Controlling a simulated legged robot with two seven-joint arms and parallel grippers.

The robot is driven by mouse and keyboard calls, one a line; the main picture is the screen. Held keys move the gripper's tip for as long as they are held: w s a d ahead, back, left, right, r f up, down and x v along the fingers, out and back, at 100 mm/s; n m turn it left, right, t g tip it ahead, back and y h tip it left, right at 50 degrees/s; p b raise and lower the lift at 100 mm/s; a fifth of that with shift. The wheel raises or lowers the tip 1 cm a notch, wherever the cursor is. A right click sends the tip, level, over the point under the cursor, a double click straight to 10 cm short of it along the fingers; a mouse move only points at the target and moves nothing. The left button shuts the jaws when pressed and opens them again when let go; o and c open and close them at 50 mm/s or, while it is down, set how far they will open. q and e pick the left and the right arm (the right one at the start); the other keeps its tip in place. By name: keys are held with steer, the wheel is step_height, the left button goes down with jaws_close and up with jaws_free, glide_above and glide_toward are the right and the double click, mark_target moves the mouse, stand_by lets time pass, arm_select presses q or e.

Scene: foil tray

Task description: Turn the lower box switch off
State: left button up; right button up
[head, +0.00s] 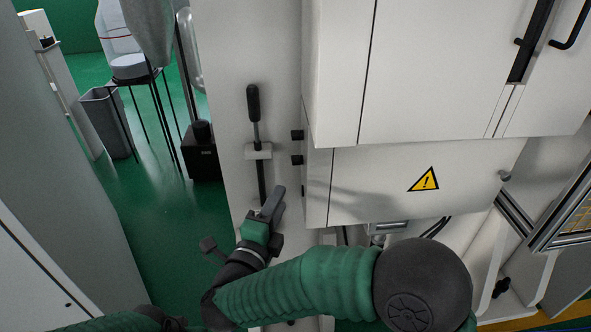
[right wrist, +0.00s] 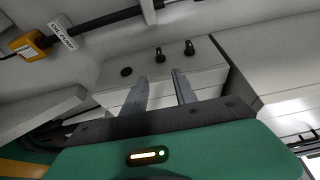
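The lower white box (head: 375,195) with a yellow warning triangle hangs under a larger white cabinet in the head view. In the right wrist view, a pale box face (right wrist: 175,68) carries a round black knob (right wrist: 126,71) and two black toggle-like parts (right wrist: 174,50). My right fingers (right wrist: 160,90) are spread, with nothing between them, pointing towards this face. I cannot tell which part is the switch. My left gripper is not seen.
A black-handled lever (head: 253,103) stands on the white panel just above my right gripper. Green floor (head: 165,235) is open to the left.

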mark_target(293, 165)
steer(key=x, duration=0.9)
steer(key=b+x, duration=0.1)
steer(key=x, duration=0.4)
steer(key=shift+w+a, duration=0.1)
steer(key=shift+a, duration=0.7)
steer(key=c, duration=0.5)
steer(key=shift+c, duration=1.1)
steer(key=shift+d, duration=0.15)
jaws_close()
